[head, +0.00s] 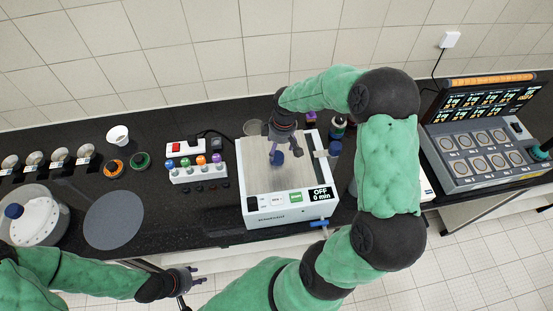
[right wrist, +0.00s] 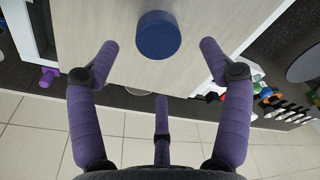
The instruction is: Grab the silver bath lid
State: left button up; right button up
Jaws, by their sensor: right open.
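The bath (head: 290,214) is a white box with a control panel on its front, standing on the black bench. Its pale silver lid (head: 257,178) lies flat on top and has a round blue knob (head: 278,158). My right gripper (head: 283,150) is over the lid, at the knob. In the right wrist view the knob (right wrist: 158,33) lies ahead between the spread fingers, with no finger visibly touching it; the lid (right wrist: 150,75) fills the background. My right gripper (right wrist: 158,53) is open and empty. My left gripper (head: 194,277) is low, off the bench's front edge, fingers apart and empty.
A rack with coloured caps (head: 200,172) stands left of the bath. A grey disc (head: 114,220) and a white round vessel (head: 35,222) are further left. Bottles (head: 338,127) stand close behind the bath's right side. A grey multi-well instrument (head: 485,155) is at the right.

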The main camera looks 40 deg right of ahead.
aim_at(277, 156)
notch_tip(277, 156, down, 4)
jog(key=shift+r+p, duration=0.15)
jog(key=shift+p, duration=0.2)
jog(key=shift+w+f, duration=0.1)
jog(key=shift+f, duration=0.45)
grip_shut()
